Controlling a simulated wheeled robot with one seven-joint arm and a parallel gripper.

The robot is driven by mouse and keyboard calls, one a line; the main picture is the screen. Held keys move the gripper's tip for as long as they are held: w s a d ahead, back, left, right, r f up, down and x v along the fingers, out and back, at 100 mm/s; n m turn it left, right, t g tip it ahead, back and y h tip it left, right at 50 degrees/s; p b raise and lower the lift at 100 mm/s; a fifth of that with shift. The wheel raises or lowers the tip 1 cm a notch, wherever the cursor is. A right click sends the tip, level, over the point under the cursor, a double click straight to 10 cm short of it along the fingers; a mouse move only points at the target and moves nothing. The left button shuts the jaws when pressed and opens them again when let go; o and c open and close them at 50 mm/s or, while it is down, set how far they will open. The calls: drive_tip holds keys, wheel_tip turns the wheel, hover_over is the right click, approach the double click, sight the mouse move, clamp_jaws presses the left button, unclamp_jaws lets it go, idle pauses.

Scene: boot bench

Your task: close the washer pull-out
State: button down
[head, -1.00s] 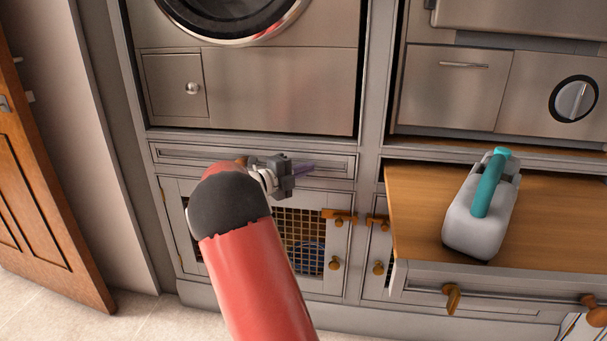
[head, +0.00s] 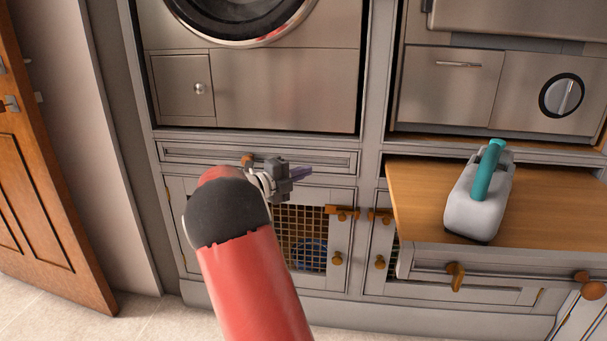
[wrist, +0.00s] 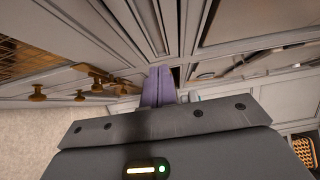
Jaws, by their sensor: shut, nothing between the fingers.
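A pull-out with a wooden top (head: 418,205) juts out from the cabinet under the right-hand appliance, with brown knobs on its front. Under the left-hand appliance, the one with the round glass door, a narrow panelled front (head: 200,155) looks flush with its cabinet. I cannot tell for sure which of the two is the washer pull-out. My gripper (head: 303,173) is shut and empty, in front of the left cabinet, pointing right and left of the wooden top. Its purple fingers show together in the wrist view (wrist: 158,85). My arm hides part of the left cabinet.
Lattice cabinet doors (head: 338,235) with brown knobs and catches are below. A wooden door (head: 45,200) stands at the far left. The pale floor (head: 140,318) at lower left is clear.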

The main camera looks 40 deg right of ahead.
drive_tip(key=a, duration=0.8)
drive_tip(key=shift+w+a, duration=0.15)
drive_tip(key=shift+w, duration=0.2)
drive_tip(key=w+a+r+n+t+y, duration=0.4)
drive_tip(key=a+r+n+t+y, duration=0.6)
drive_tip(key=n+t, duration=0.5)
drive_tip(key=s+a+n+t+y, duration=0.1)
drive_tip(key=s+a+n+y, duration=0.35)
drive_tip(key=a+n, duration=0.45)
drive_tip(key=s+a+f+n+g+y, duration=0.25)
drive_tip(key=s+a+f+n, duration=0.2)
drive_tip(key=s, duration=0.25)
drive_tip(key=s+a+f+n+g+y, duration=0.2)
drive_tip(key=s+a+f+n+y, duration=0.15)
drive_tip(key=s+a, duration=0.3)
drive_tip(key=s+d+f+n+g+h, duration=0.1)
drive_tip(key=s+f+n+g, duration=0.3)
drive_tip(key=s, duration=1)
wheel_tip(320, 180, down, 2)
drive_tip(key=shift+d+f+n+h+p, duration=0.15)
drive_tip(key=shift+d+n+h+p, duration=0.1)
drive_tip(key=shift+n+h+p, duration=0.4)
drive_tip(key=shift+s, duration=0.1)
